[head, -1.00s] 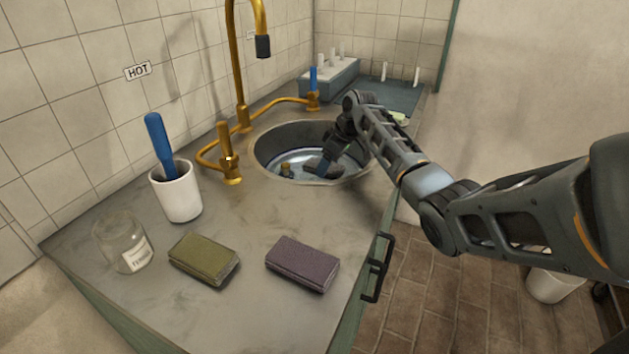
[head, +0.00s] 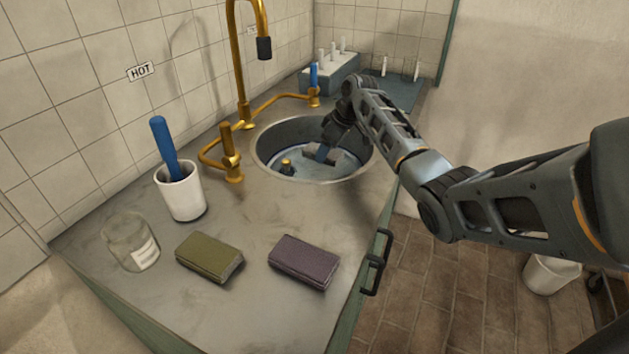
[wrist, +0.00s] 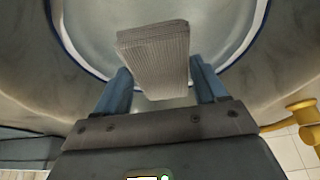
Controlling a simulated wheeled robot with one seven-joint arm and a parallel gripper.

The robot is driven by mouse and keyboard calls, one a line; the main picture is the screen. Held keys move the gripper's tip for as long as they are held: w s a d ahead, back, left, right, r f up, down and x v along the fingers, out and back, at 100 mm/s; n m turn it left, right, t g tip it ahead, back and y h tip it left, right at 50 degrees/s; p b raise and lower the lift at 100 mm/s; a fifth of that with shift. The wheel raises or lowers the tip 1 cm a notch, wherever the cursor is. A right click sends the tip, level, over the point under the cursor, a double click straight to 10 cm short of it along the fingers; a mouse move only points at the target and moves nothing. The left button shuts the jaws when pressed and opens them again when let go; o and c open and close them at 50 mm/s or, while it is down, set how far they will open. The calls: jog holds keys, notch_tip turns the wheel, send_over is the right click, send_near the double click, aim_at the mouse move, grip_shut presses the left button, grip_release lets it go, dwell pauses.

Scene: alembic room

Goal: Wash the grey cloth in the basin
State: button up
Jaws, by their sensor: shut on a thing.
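The grey cloth (wrist: 158,55), a ribbed folded block, sits between the blue fingers of my gripper (wrist: 158,72) in the wrist view. My gripper is shut on it. In the head view my gripper (head: 322,152) reaches down inside the round basin (head: 262,160). Only a small part of the cloth shows there, low in the basin. The basin has a pale bluish inside; I cannot tell how deep any water is.
An olive block (head: 209,257), a purple block (head: 304,261), a glass jar (head: 131,243) and a white cup (head: 181,192) with a blue-handled tool stand on the near counter. The brass faucet (head: 241,70) rises behind the basin. A rack (head: 331,73) stands at the far end.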

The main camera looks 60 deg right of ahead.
dwell(0.5)
notch_tip(320, 180, up, 12)
jog(key=p, duration=0.8)
jog(key=shift+s+d, duration=0.1)
dwell(0.7)
